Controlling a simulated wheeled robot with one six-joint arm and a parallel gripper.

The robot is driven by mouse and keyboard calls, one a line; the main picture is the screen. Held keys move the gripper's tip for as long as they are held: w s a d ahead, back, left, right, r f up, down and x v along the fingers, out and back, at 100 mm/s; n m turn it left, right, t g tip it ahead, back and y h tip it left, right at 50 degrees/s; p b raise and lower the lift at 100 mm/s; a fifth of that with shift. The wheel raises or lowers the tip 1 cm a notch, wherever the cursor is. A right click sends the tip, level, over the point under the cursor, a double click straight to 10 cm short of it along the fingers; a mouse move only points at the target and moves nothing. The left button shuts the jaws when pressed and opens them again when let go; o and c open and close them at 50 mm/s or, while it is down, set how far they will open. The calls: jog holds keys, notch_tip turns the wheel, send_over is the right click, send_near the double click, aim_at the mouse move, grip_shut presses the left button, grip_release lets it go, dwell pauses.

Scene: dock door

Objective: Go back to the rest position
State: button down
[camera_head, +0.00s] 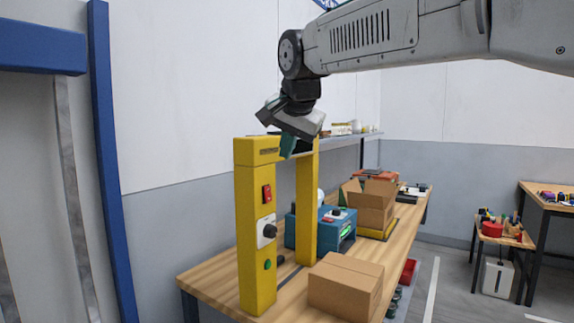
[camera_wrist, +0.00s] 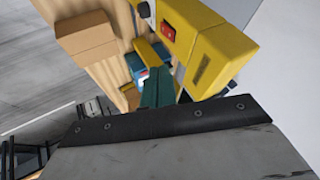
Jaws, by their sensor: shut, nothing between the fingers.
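My gripper (camera_head: 289,148) hangs at the end of my arm, just above the top of a yellow control post frame (camera_head: 258,220). Its teal fingers look shut and hold nothing. In the wrist view the teal finger (camera_wrist: 157,88) points past the yellow frame (camera_wrist: 215,62). I cannot tell whether the fingers touch the frame. The frame has a red switch (camera_head: 267,193), a black knob (camera_head: 270,230) on a white plate and a green button (camera_head: 267,264).
The frame stands on a wooden bench (camera_head: 210,277) with a closed cardboard box (camera_head: 345,284), a teal machine (camera_head: 333,228) and an open carton (camera_head: 372,207). A wall shelf (camera_head: 345,138) runs behind. A blue door post (camera_head: 105,150) is at left.

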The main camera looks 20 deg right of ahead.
jog(key=shift+s+r, duration=0.2)
jog(key=shift+r, duration=0.25)
jog(key=s+f+n+g, duration=0.3)
jog(key=s+f+n, duration=0.1)
jog(key=s+f, duration=0.9)
jog(key=s+d+f+n+g+y, duration=0.1)
jog(key=s+f+n+g, duration=0.2)
jog(key=s+f, duration=1)
jog(key=s+n, duration=0.2)
jog(key=s, duration=0.3)
jog(key=shift+d+f+n, duration=0.2)
jog(key=shift+f+n, duration=0.05)
jog(key=shift+n, duration=0.05)
jog(key=c, duration=2.1)
grip_release()
jog(key=shift+s, duration=0.1)
jog(key=shift+c, duration=0.2)
